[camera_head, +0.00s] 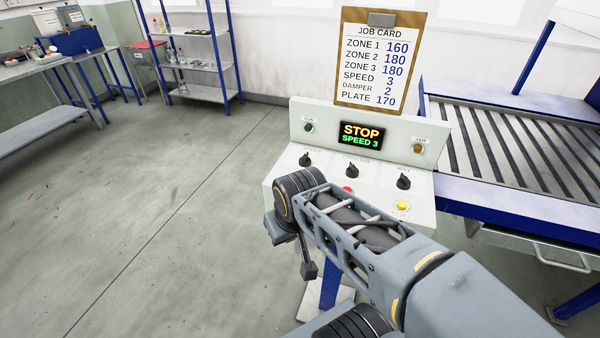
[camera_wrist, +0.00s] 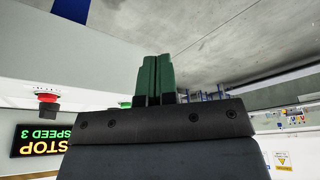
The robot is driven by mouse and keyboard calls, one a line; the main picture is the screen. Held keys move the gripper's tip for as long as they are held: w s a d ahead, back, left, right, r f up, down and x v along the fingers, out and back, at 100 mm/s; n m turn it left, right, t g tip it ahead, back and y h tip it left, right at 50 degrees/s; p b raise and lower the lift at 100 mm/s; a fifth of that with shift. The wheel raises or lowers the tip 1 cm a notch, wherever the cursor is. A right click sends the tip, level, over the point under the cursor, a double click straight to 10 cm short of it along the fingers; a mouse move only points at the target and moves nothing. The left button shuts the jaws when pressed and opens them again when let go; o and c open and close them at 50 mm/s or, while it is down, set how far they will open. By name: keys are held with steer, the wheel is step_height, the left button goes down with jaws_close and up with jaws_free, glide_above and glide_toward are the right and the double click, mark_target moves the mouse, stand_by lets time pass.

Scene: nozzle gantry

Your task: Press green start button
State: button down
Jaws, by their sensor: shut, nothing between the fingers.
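My gripper (camera_wrist: 155,80) shows in the wrist view with its two green fingers together and nothing between them. In the head view I cannot make it out behind my arm. The wrist view is upside down. There a small green piece (camera_wrist: 125,104), which looks like the green start button, shows just left of the fingers, mostly hidden by the gripper body. I cannot tell the gap between fingers and button; no contact shows. In the head view my arm covers that part of the control panel (camera_head: 440,215). The display (camera_head: 361,135) reads STOP, SPEED 3.
A red button (camera_head: 348,190) shows partly behind my arm, also in the wrist view (camera_wrist: 47,98). The panel has a yellow button (camera_head: 402,205), three black knobs (camera_head: 352,171), a green lamp (camera_head: 308,127) and an amber lamp (camera_head: 418,148). A roller conveyor (camera_head: 520,145) stands right.

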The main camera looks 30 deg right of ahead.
steer(key=w+d+r+m+t+y+p, duration=0.1)
steer(key=w+d+r+m+y+p, duration=0.2)
steer(key=w+d+r+m+p, duration=0.2)
steer(key=w+d+r+m+y+p, duration=0.4)
steer(key=w+d+r+m+p, duration=0.1)
steer(key=w+m, duration=0.5)
steer(key=shift+w+r+m+t+p, duration=0.25)
steer(key=shift+r+m+t+p, duration=0.15)
steer(key=shift+r+m, duration=0.35)
steer(key=shift+f, duration=0.1)
step_height(320, 180, down, 8)
steer(key=b, duration=0.7)
steer(key=shift+f, duration=0.2)
steer(key=shift+f, duration=0.2)
stand_by(0.8)
steer(key=shift+f+b, duration=0.25)
steer(key=shift+b, duration=0.15)
